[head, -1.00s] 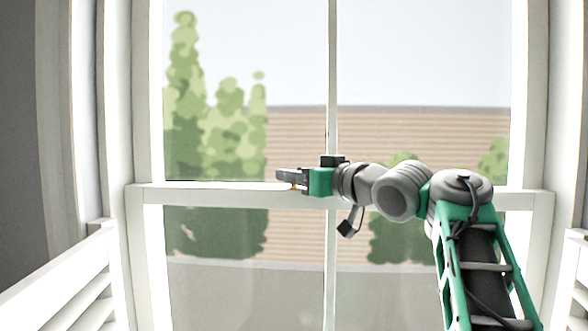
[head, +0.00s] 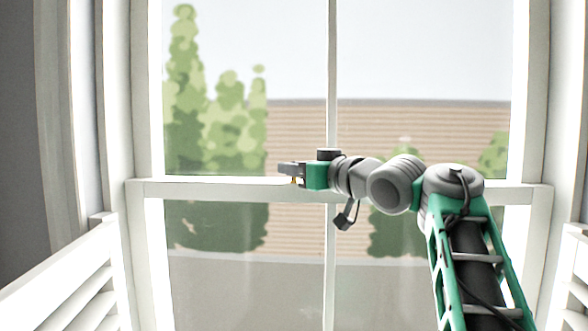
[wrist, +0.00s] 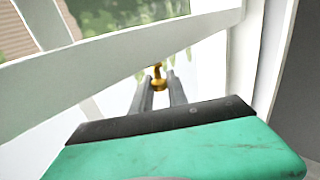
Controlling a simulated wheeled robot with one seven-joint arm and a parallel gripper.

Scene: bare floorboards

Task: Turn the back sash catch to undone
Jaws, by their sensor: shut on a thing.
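The sash catch is a small brass piece on the window's meeting rail; in the wrist view the brass catch (wrist: 158,76) sits between the tips of my gripper (wrist: 161,84). In the head view my gripper (head: 289,170) is at the meeting rail (head: 225,190), left of the vertical glazing bar. Only a speck of brass (head: 294,181) shows under the fingers there. The fingers are shut on the catch. Most of the catch is hidden by the fingers, so I cannot tell its exact angle.
White louvred shutters stand at the left (head: 70,285) and right (head: 573,270) of the window. The window glass lies close behind the rail. The rail left of my gripper is clear.

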